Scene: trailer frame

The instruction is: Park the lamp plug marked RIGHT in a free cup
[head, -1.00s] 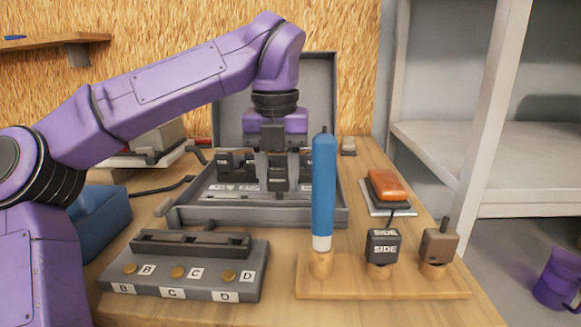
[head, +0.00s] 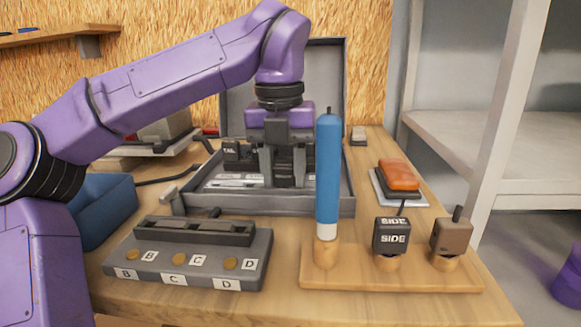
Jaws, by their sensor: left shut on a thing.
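My left gripper (head: 284,180) points straight down into the open grey case (head: 262,203) behind the blue tool. Its fingers are shut on a dark plug (head: 284,160) low in the case; I cannot read that plug's label. Another dark plug (head: 236,154) is to its left, its label too small to read surely. A wooden cup board (head: 400,280) is at the front right. Its cups hold a blue tool (head: 327,175), a dark plug marked SIDE (head: 391,236) and a brown plug (head: 451,237). I see no empty cup. My right gripper is out of view.
A grey block with sockets marked B, C and D (head: 190,262) is at the front left. A blue bin (head: 103,212) stands behind it. An orange-topped device (head: 398,176) lies on the right of the table. The tall blue tool stands close to my gripper's right.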

